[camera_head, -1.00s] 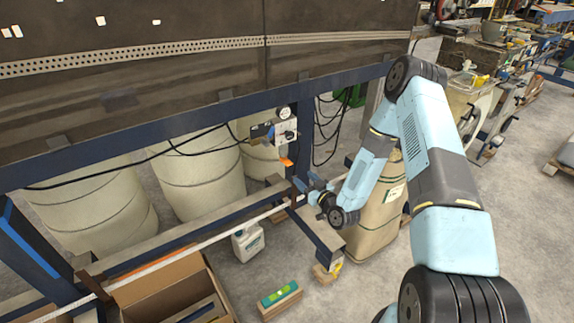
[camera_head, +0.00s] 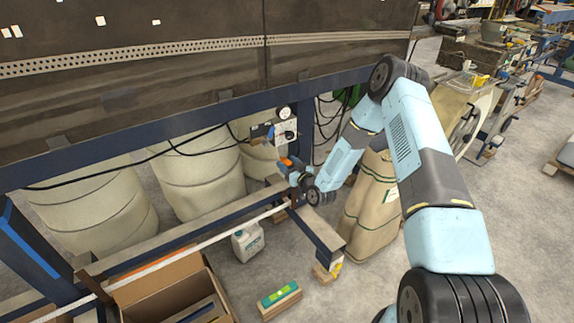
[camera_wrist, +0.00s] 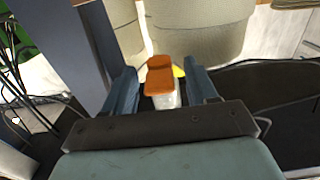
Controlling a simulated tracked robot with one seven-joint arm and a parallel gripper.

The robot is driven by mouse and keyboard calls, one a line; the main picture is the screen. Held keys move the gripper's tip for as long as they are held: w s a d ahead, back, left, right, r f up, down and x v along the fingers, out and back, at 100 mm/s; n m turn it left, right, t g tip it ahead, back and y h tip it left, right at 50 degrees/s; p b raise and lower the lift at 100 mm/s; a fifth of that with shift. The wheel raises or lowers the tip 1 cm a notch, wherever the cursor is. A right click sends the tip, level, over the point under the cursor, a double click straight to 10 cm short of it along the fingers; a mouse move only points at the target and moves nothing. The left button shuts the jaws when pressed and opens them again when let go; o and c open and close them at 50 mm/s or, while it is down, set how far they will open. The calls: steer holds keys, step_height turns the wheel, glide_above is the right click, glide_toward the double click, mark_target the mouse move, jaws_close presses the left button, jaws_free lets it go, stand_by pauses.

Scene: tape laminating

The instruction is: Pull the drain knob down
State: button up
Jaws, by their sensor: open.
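The drain knob (camera_wrist: 160,76) is an orange piece on a pale body. In the wrist view it sits between the two blue fingers of my gripper (camera_wrist: 163,88), with a gap on each side. My gripper is open, and I see no contact with the knob. In the head view my gripper (camera_head: 292,168) is just below the gauge unit (camera_head: 285,128) on the blue frame post, at the orange knob (camera_head: 284,160). The fingertips are small and partly hidden there.
A blue frame beam (camera_head: 130,134) runs above, with black cables hanging near the gauge unit. Pale drums (camera_head: 203,175) stand behind. A white jug (camera_head: 248,242), an open cardboard box (camera_head: 165,290) and a level on a wood block (camera_head: 279,296) are on the floor below.

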steer(key=shift+c, duration=0.3)
jaws_close()
stand_by(0.3)
